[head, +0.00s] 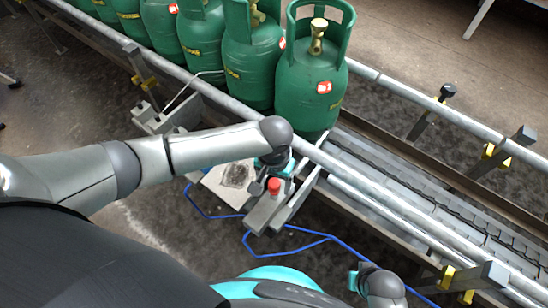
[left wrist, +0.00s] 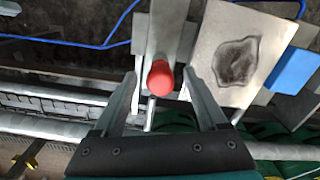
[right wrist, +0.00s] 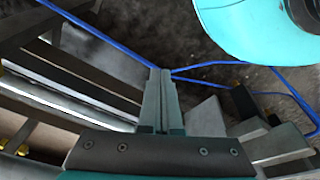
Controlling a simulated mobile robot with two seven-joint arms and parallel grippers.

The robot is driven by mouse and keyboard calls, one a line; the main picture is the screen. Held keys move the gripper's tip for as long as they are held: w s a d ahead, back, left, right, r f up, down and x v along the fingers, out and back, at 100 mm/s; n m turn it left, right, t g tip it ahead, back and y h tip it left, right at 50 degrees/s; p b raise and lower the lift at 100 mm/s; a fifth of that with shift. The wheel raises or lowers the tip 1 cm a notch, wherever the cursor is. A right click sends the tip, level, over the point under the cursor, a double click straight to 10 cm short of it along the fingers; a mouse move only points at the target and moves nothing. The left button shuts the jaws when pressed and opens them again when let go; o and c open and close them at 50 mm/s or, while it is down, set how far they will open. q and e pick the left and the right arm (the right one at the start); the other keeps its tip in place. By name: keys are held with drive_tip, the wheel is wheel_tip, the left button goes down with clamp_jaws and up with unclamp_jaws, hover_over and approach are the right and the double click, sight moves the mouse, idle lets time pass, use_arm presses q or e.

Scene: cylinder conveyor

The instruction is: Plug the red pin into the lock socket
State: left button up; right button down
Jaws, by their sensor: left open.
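The red pin (head: 274,186) shows as a red round cap at the grey metal bracket (head: 262,215) beside the conveyor. In the left wrist view the red pin (left wrist: 160,78) lies between the finger tips. My left gripper (left wrist: 160,74) is open, with one finger on each side of the pin and a visible gap to both. In the head view the wrist partly hides the left gripper. I cannot identify the lock socket for certain or see what is below the pin's cap. My right gripper (right wrist: 160,72) has its fingers together, with nothing visible between them.
Several green gas cylinders (head: 312,85) stand in a row on the conveyor. A metal rail (head: 395,208) runs along its near side. A pale plate with a dark patch (left wrist: 240,55) is beside the bracket. A blue cable (head: 300,243) loops across the floor.

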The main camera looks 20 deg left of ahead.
use_arm(q)
wheel_tip(320, 180, up, 3)
drive_tip(key=shift+f+p, duration=0.1)
drive_tip(key=shift+p, duration=0.65)
wheel_tip(320, 180, up, 2)
drive_tip(key=shift+r+p, duration=0.1)
drive_tip(key=shift+p, duration=0.45)
wheel_tip(320, 180, up, 2)
drive_tip(key=shift+r+p, duration=0.1)
drive_tip(key=shift+p, duration=0.45)
drive_tip(key=shift+r+p, duration=0.7)
drive_tip(key=shift+r, duration=0.7)
use_arm(e)
drive_tip(key=s+d+f, duration=0.6)
drive_tip(key=s, duration=0.1)
drive_tip(key=shift+s+f+h, duration=0.2)
drive_tip(key=shift+s+h, duration=0.1)
drive_tip(key=shift+s, duration=0.05)
drive_tip(key=shift+d, duration=0.1)
